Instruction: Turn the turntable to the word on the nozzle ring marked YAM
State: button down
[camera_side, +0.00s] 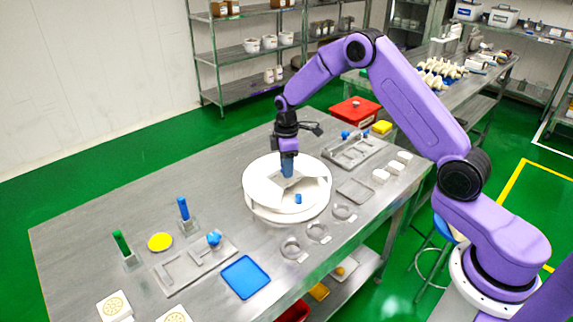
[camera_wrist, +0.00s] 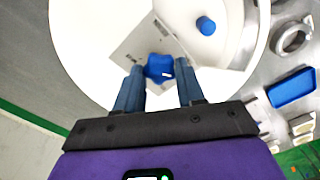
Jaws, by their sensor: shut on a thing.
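The white round turntable (camera_side: 262,203) stands on the steel table, and its top fills much of the wrist view (camera_wrist: 85,45). A pale grey square plate (camera_wrist: 135,42) lies on it, with small print I cannot read. My gripper (camera_side: 287,174) points down over the turntable's middle. In the wrist view its blue fingers (camera_wrist: 160,72) are shut on a blue knob (camera_wrist: 159,65) at the middle. A short blue peg (camera_side: 298,198) stands off-centre on the turntable, clear of the fingers. Several nozzle rings (camera_side: 291,247) lie in front and to the right; I cannot read their words.
A blue tray (camera_side: 245,277) and a grey fixture plate (camera_side: 188,268) lie front left. Upright blue (camera_side: 183,208) and green (camera_side: 121,242) handles stand at the left. A metal rack (camera_side: 352,151) and a red box (camera_side: 354,110) are behind right. Bare table lies left of the turntable.

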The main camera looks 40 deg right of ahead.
jog(key=shift+n, duration=1.2)
jog(key=c, duration=0.7)
grip_release()
jog(key=shift+r, duration=0.1)
notch_tip(320, 180, up, 17)
jog(key=shift+r, duration=0.15)
jog(key=shift+a, duration=0.1)
